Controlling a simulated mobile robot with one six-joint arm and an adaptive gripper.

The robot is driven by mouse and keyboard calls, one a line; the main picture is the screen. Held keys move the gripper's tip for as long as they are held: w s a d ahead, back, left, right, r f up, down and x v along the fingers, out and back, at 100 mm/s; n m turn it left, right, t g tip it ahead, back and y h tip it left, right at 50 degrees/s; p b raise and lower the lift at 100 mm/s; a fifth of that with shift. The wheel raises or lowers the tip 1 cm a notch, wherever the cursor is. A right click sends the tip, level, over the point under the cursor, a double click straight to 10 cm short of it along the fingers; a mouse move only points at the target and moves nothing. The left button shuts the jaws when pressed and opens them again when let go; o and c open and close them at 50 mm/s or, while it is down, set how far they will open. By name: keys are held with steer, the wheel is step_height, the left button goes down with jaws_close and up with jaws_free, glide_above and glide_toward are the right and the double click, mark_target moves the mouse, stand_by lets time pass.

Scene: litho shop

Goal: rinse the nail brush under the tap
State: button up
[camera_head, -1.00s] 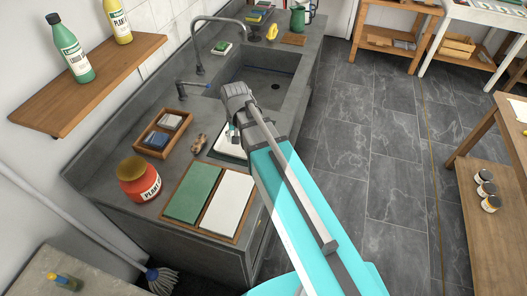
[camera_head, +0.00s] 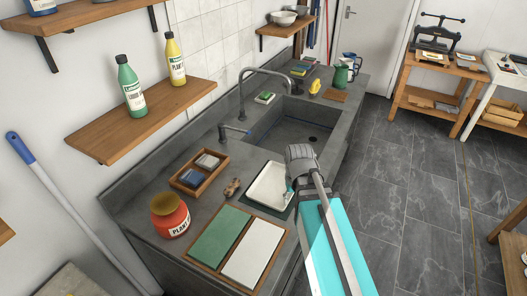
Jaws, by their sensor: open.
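A grey curved tap (camera_head: 262,72) arches over the grey sink (camera_head: 320,158) set in the counter. A small lever with a blue end (camera_head: 225,132) stands on the counter left of the basin. A small brown object (camera_head: 232,187) lies on the counter left of a white tray; it may be the nail brush, but it is too small to tell. My gripper (camera_head: 289,191) is over the right edge of the white tray (camera_head: 268,185), mostly hidden behind my own wrist. It is open, with nothing seen in it.
A wooden box (camera_head: 183,182) with blue and grey blocks, a red jar (camera_head: 171,222) and green (camera_head: 220,236) and white (camera_head: 252,252) pads crowd the front counter. A small green-and-white block (camera_head: 265,97) lies behind the basin. The basin looks empty. Floor at right is clear.

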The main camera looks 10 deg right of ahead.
mark_target(234, 129)
steer(key=w+a+r+n+p, duration=0.3)
steer(key=w, duration=1.2)
steer(key=w+a+r+n+g+p, duration=0.1)
steer(key=w+a+r+n+p, duration=0.1)
steer(key=w, duration=1.4)
steer(key=w+a+r+n+y+p, duration=0.1)
steer(key=w+a+r+n+p, duration=0.2)
steer(key=w, duration=1.3)
steer(key=a+r+n, duration=0.1)
steer(key=a+n, duration=0.1)
steer(key=a, duration=0.1)
steer(key=shift+g+p, duration=0.3)
steer(key=f+b, duration=0.4)
steer(key=s+a+f+b, duration=0.1)
steer(key=f+b, duration=0.4)
steer(key=s+f+b, duration=0.1)
steer(key=f+b, duration=0.3)
steer(key=shift+s+a+f, duration=0.15)
steer(key=shift+a, duration=0.15)
steer(key=shift+b, duration=0.3)
jaws_close()
